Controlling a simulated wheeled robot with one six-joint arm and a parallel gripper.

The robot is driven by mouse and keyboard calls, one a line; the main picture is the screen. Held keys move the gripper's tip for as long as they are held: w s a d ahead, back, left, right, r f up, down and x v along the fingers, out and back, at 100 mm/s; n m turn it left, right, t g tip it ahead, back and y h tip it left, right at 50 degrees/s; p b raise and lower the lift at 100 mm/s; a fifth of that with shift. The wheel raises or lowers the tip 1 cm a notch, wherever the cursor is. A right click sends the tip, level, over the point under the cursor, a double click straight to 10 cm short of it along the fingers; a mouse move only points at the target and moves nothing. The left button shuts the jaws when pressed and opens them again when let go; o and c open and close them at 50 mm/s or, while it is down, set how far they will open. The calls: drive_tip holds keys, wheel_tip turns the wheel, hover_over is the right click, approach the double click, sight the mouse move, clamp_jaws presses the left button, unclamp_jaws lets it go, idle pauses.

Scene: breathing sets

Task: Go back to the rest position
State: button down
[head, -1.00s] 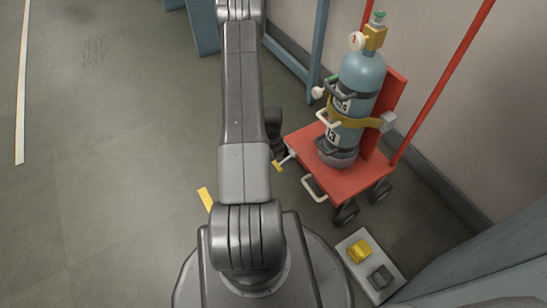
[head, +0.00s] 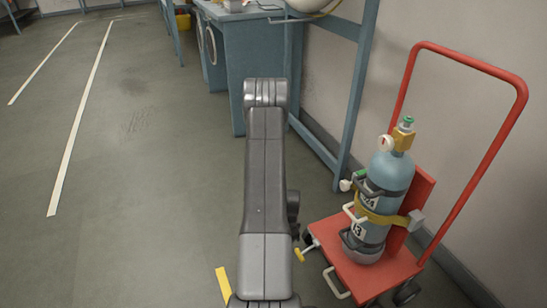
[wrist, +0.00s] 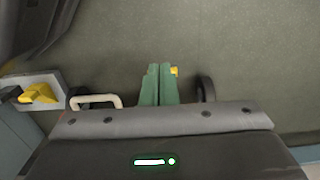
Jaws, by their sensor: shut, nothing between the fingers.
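My gripper (wrist: 159,84) shows in the wrist view as two green fingers side by side, touching, with nothing between them. It points toward the dark floor. In the head view my grey arm stretches up the middle of the picture, and the gripper itself does not show there.
A red cart (head: 375,272) with a strapped blue-grey cylinder (head: 388,180) stands right of my arm in the head view. A blue workbench (head: 238,60) and frame (head: 352,95) stand behind. Floor at left is clear.

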drive_tip(key=b, duration=0.3)
hover_over(299, 254)
drive_tip(key=a, duration=0.1)
wheel_tip(299, 254, down, 7)
drive_tip(key=shift+d+y, duration=0.3)
drive_tip(key=shift+y, duration=0.1)
drive_tip(key=shift+d+f+g+y, duration=0.15)
drive_tip(key=shift+g+y, duration=0.15)
drive_tip(key=shift+y, duration=0.1)
drive_tip(key=shift+w+d+r+p, duration=0.1)
drive_tip(key=shift+d+r+p, duration=0.15)
drive_tip(key=shift+r+p, duration=0.35)
drive_tip(key=shift+w+d+r, duration=0.15)
drive_tip(key=shift+d+r, duration=0.15)
drive_tip(key=shift+r, duration=0.15)
